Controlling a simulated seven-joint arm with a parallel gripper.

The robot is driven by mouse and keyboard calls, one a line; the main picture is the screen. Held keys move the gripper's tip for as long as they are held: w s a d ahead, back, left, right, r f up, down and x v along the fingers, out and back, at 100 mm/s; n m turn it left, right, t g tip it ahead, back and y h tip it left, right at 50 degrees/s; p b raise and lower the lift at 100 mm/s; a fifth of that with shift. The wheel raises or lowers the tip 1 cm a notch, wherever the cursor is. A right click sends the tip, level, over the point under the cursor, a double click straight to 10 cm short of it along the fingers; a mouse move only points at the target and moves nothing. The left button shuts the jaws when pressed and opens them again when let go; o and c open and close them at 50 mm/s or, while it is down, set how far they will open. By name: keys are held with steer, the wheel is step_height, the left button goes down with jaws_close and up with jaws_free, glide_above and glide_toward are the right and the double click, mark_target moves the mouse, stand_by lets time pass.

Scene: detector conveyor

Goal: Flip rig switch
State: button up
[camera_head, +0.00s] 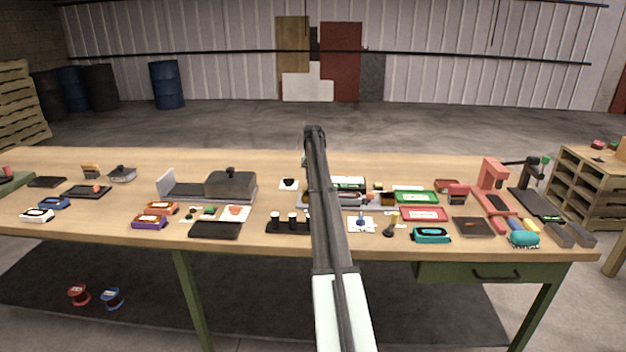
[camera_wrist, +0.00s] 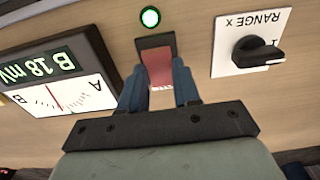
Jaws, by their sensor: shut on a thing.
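In the wrist view a red rocker switch (camera_wrist: 157,68) with a dark top edge sits on the tan panel. My gripper (camera_wrist: 160,80) has one finger on each side of it and is shut on it. A white label below the switch is partly covered by the fingers. A round lamp (camera_wrist: 150,17) just above the switch glows green. To the left a meter (camera_wrist: 62,76) reads "B 18 mV" on green digits, with a needle dial marked A and B. In the head view my arm covers the switch, and my gripper cannot be made out.
A black knob (camera_wrist: 258,54) on a white "RANGE x" plate stands close right of the switch. In the head view the workbench (camera_head: 110,228) carries a grey box (camera_head: 231,184), a red press (camera_head: 493,180) and several small devices. Bare wood runs along the back edge.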

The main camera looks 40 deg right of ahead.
stand_by(0.3)
steer(key=o, duration=1.1)
steer(key=shift+c, duration=0.2)
step_height(320, 180, up, 14)
steer(key=shift+s+a+f, duration=0.1)
steer(key=shift+a+f, duration=0.05)
steer(key=shift+a, duration=0.05)
